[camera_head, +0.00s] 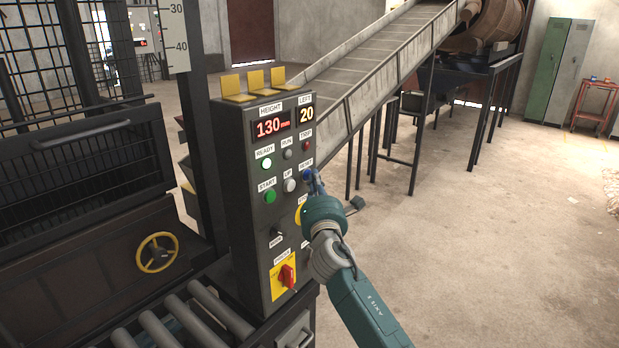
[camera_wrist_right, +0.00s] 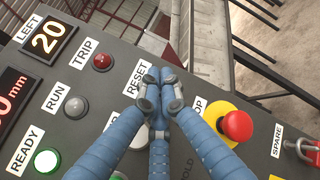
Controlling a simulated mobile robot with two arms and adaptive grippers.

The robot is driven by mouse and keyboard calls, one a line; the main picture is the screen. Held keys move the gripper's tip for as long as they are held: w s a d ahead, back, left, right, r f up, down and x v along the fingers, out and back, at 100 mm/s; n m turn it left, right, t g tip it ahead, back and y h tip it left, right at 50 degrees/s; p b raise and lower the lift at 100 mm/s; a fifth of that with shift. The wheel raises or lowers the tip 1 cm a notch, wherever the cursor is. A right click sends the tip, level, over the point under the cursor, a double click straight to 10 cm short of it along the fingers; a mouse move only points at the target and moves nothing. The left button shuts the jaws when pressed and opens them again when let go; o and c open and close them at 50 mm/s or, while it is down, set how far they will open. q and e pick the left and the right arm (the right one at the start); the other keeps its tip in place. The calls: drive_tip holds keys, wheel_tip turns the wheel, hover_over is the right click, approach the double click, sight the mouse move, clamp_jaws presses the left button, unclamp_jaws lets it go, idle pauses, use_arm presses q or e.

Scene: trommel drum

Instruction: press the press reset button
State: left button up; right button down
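The dark control panel (camera_head: 247,215) stands in the middle of the head view, with the RESET label (camera_head: 306,165) on its right side. The RESET label also shows in the right wrist view (camera_wrist_right: 137,78). My right gripper (camera_head: 313,182) is at the panel just below that label. In the right wrist view its blue fingers (camera_wrist_right: 158,82) are drawn together with nothing seen between them. The fingers cover the spot beside the label, so the reset button itself is hidden there. I cannot tell whether the fingertips touch it. My left gripper is not in view.
A red stop button (camera_wrist_right: 236,126) on yellow sits beside the fingers. The red TRIP lamp (camera_wrist_right: 102,62) is close too. The READY lamp (camera_head: 266,163) is lit and a green START button (camera_head: 270,197) is below it.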

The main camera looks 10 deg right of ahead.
idle(0.4)
drive_tip(key=shift+s+d+p, duration=0.5)
drive_tip(key=shift+s+p, duration=0.15)
drive_tip(key=s+d+p, duration=0.1)
drive_tip(key=s, duration=0.1)
drive_tip(key=s+d+p, duration=0.1)
drive_tip(key=s+d, duration=0.1)
drive_tip(key=shift+p, duration=0.4)
idle(0.4)
